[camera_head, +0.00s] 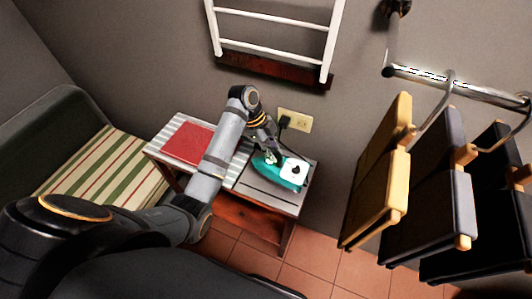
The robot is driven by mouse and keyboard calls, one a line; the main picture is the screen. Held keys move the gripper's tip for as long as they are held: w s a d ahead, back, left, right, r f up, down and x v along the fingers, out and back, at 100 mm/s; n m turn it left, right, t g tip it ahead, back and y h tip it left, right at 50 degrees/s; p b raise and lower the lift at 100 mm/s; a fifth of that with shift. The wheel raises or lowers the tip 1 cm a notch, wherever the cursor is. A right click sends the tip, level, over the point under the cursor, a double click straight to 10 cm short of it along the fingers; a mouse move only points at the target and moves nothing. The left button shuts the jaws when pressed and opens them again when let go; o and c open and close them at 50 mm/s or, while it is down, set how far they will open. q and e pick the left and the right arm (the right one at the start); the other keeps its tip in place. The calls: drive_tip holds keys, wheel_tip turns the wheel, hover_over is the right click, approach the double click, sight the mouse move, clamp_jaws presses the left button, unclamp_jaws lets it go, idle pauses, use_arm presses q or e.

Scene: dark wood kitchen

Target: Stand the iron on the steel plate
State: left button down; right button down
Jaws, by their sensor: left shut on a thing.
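The iron (270,171) is teal with a white part showing at its right end. It is at the right end of a small low table, over or on the plain grey steel plate (261,188). My left gripper (271,156) reaches down from above and is shut on the iron. The gripper and arm hide part of the iron, and I cannot tell whether its underside touches the plate. My right gripper is not in view.
A red flat item (187,143) lies on the table's striped cover (160,138). A wall socket (296,121) with a black plug is behind the iron. Folded chairs (375,185) hang at right. A striped cushioned seat (105,175) is at left.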

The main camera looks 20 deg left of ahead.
use_arm(q)
drive_tip(key=shift+w+d+f, duration=0.15)
drive_tip(key=shift+w+f, duration=0.2)
drive_tip(key=shift+w, duration=0.05)
drive_tip(key=shift+w+f, duration=0.15)
drive_tip(key=shift+f, duration=0.05)
wheel_tip(320, 180, down, 2)
drive_tip(key=shift+f+p, duration=0.15)
drive_tip(key=shift+p, duration=0.65)
drive_tip(key=shift+f, duration=0.35)
drive_tip(key=shift+f, duration=0.1)
drive_tip(key=c, duration=1.1)
unclamp_jaws()
drive_tip(key=shift+f, duration=0.1)
drive_tip(key=shift+c, duration=0.2)
drive_tip(key=shift+s, duration=0.2)
